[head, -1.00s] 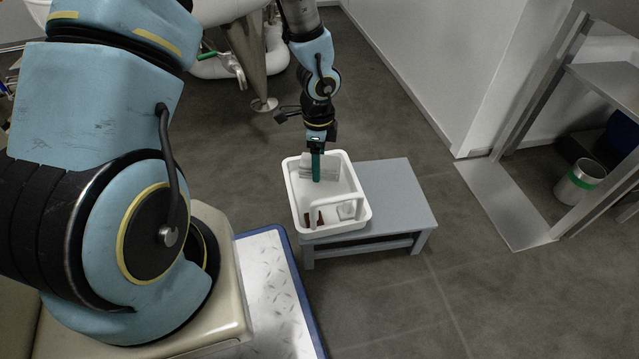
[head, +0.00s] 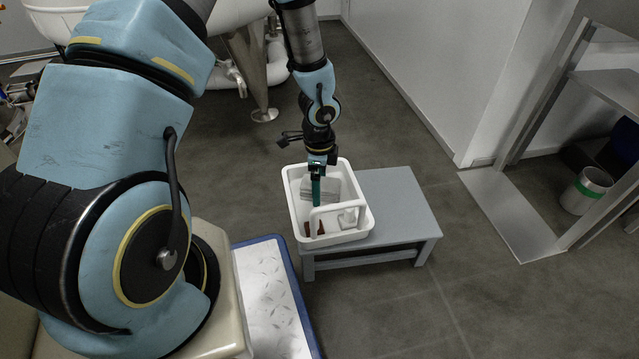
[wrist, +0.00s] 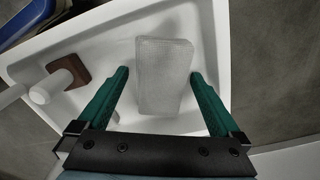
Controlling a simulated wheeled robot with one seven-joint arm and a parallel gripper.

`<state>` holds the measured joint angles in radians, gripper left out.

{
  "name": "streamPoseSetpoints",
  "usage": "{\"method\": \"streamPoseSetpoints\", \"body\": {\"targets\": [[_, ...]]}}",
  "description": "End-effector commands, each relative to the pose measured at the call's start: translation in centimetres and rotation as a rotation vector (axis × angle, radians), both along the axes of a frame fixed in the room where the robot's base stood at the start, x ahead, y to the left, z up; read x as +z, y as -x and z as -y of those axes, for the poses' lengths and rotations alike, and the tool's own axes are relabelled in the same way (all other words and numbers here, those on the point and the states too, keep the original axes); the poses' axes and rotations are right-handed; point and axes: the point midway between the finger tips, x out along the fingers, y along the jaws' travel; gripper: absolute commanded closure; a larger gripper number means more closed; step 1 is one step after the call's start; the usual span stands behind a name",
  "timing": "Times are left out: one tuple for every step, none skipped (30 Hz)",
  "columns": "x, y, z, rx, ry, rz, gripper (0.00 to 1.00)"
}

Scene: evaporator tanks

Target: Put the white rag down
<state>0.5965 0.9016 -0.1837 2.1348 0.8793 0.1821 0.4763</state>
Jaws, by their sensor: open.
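The white rag (wrist: 165,75) is a folded, pale grey-white textured cloth. It lies inside the white tote (head: 366,211) and also shows in the head view (head: 322,188). My gripper (wrist: 158,74) is open, with green fingers apart on the left and right of the rag. In the wrist view there is a visible gap on the left side, and the right finger is close to the rag's edge. In the head view my gripper (head: 315,203) points down into the tote. I cannot tell whether the rag rests fully on the tote floor.
The tote stands on a low grey table (head: 400,205), whose right part is bare. A brown block (wrist: 70,70) with a white handle lies in the tote beside the rag. A grey shelf frame (head: 540,150) and a bin (head: 586,190) stand at right.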

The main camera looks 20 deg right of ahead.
Motion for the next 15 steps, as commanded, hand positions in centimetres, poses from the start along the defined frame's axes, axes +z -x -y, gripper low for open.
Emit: {"method": "streamPoseSetpoints", "body": {"targets": [[0.1,0.0,0.0,0.0,0.0,0.0,0.0],[0.2,0.0,0.0,0.0,0.0,0.0,0.0],[0.4,0.0,0.0,0.0,0.0,0.001,0.0],[0.7,0.0,0.0,0.001,0.0,0.001,0.0],[1.0,-0.1,0.0,0.001,0.0,0.001,0.0],[1.6,-0.1,0.0,0.002,0.001,0.002,0.0],[2.1,-0.1,0.0,0.002,0.0,0.001,0.0],[2.7,-0.1,0.0,0.002,0.0,0.001,0.0],[3.6,-0.1,0.0,0.001,0.002,0.001,0.0],[4.2,-0.1,0.0,0.001,0.002,0.001,0.0],[4.9,-0.1,0.0,0.002,0.002,0.001,0.0],[5.8,-0.1,0.0,0.003,0.0,0.001,0.0],[6.5,-0.1,0.0,0.002,0.001,0.0,0.0],[7.1,-0.1,0.0,0.002,0.002,0.001,0.0],[7.9,-0.1,0.0,0.001,0.002,0.001,0.0]]}}
